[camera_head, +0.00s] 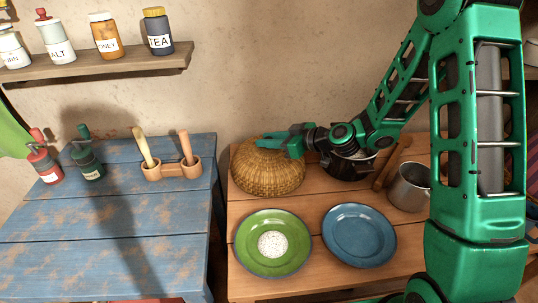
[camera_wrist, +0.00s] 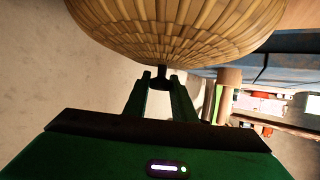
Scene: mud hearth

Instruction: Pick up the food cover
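The food cover (camera_head: 267,172) is a woven tan wicker dome at the back left of the brown wooden table. It fills the top of the wrist view (camera_wrist: 175,25), where a small dark knob (camera_wrist: 162,76) sticks out of it. My gripper (camera_head: 272,145) reaches in from the right at the top of the cover. In the wrist view its fingertips (camera_wrist: 161,79) stand on either side of the knob, very close to it. Whether they touch or grip the knob is not clear. The cover appears to rest on the table, and what is under it is hidden.
A green plate with white grains (camera_head: 250,258) and a blue plate (camera_head: 358,235) lie in front. A dark pot (camera_head: 348,168) and metal mug (camera_head: 409,187) stand right. A blue table (camera_head: 100,245) holds bottles and a wooden holder (camera_head: 172,171). A jar shelf (camera_head: 110,62) hangs above.

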